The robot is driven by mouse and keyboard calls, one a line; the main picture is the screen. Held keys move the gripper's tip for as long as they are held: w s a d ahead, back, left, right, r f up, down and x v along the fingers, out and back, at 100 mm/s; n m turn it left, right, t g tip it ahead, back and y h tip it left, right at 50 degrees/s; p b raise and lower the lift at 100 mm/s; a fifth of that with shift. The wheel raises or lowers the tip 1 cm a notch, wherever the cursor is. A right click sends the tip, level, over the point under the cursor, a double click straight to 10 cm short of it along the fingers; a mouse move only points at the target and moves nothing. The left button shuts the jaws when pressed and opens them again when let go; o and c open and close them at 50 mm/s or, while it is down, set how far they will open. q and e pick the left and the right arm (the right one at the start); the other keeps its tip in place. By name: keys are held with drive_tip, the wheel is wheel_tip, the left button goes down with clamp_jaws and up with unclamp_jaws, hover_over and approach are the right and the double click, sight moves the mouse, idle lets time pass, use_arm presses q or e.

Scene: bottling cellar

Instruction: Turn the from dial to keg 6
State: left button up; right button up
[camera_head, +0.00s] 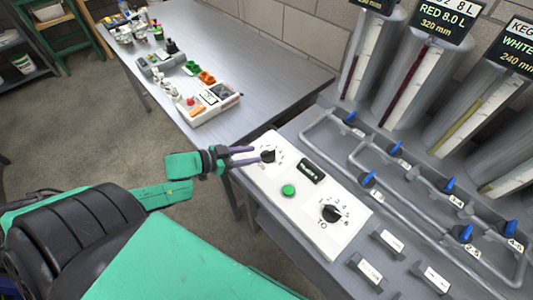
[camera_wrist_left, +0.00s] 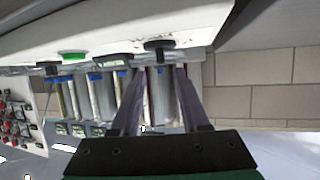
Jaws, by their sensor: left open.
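A white control panel (camera_head: 305,215) carries two black dials. The far dial (camera_head: 268,156) is beside my left gripper (camera_head: 256,155); I take it as the from dial, its label being hidden or unreadable. The near dial (camera_head: 331,213) is marked "TO". My left gripper is open, its two purple-grey fingers pointing at the far dial, with the tips close to it. In the left wrist view that dial (camera_wrist_left: 158,45) lies just beyond the gap between the fingertips (camera_wrist_left: 158,70). I cannot tell whether they touch it or which number it points to. My right gripper is out of view.
A green button (camera_head: 288,190) and a small dark display (camera_head: 312,171) sit between the dials. Blue-handled valves (camera_head: 397,149) on grey pipes and tall labelled tubes stand to the right. A grey table (camera_head: 230,50) behind holds a white box (camera_head: 208,107) and small items.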

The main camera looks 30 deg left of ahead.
sight(266, 152)
use_arm(q)
drive_tip(key=x, duration=0.5)
drive_tip(key=shift+w+d+f+b, duration=0.15)
drive_tip(key=shift+w+d+b, duration=0.05)
drive_tip(key=shift+w+b, duration=0.15)
drive_tip(key=shift+w+d+f, duration=0.15)
drive_tip(key=shift+w+d, duration=0.05)
drive_tip(key=shift+w, duration=0.1)
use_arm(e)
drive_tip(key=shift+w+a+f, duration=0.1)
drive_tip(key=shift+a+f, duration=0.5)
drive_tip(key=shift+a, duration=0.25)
use_arm(q)
clamp_jaws()
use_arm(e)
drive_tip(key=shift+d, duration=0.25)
